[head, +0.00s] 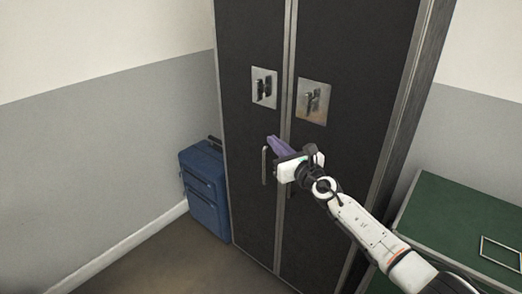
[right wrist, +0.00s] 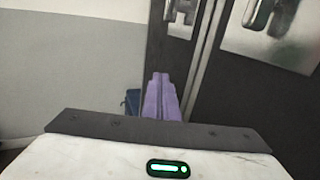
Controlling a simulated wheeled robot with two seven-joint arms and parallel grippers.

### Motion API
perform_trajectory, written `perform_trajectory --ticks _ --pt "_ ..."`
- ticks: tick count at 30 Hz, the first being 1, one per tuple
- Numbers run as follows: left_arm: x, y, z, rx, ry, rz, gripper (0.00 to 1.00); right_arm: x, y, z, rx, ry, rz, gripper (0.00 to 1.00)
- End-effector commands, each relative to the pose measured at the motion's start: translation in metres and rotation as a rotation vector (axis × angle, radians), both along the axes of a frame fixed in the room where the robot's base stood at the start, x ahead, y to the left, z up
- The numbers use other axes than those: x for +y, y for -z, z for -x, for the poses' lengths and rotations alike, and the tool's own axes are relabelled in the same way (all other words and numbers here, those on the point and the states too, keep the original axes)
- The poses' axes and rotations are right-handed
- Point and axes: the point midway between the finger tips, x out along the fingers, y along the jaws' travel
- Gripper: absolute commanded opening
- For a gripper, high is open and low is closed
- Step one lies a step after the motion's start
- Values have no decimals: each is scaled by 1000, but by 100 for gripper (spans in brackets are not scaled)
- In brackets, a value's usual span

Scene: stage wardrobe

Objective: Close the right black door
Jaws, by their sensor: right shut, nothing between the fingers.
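The right black door (head: 352,80) belongs to a tall dark wardrobe and carries a worn metal latch plate (head: 312,101). It looks flush or nearly flush with the left black door (head: 250,40); I cannot tell whether a small gap is left. My right gripper (head: 274,142) has its purple fingers together and empty, in front of the seam between the doors, below the latch plates. The fingers also show in the right wrist view (right wrist: 162,95). Contact with a door cannot be told. The gripper hides part of the right door's handle. My left gripper is out of view.
The left door has a vertical handle (head: 265,165) beside my gripper. A blue suitcase (head: 204,190) stands on the floor left of the wardrobe. A green-topped surface (head: 455,220) with a thin metal frame (head: 500,254) is at the right. The floor at lower left is clear.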

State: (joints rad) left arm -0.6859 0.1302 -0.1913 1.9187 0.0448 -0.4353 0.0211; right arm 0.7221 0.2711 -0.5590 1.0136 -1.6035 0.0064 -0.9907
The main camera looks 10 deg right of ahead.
Motion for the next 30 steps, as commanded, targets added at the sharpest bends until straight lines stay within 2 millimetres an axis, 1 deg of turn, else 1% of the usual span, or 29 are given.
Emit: perform_trajectory --ticks 1,5,9,10,18,23,26,29,30 --pt "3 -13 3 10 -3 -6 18 8 -8 7 3 -1 -2 0" --pt "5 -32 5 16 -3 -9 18 29 -8 25 3 -2 -3 0" --pt "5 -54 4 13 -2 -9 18 55 -7 47 4 -2 -5 0" --pt "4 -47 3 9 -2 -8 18 54 -1 47 0 1 -4 0" --pt "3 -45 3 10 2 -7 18 65 0 56 -1 2 -3 0" --pt "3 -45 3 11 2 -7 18 68 4 61 12 4 -27 0" --pt "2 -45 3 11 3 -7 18 65 26 78 86 23 -170 0" --pt "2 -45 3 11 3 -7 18 57 68 113 234 77 -473 0" --pt "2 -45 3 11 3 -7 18 53 87 131 307 111 -628 0"
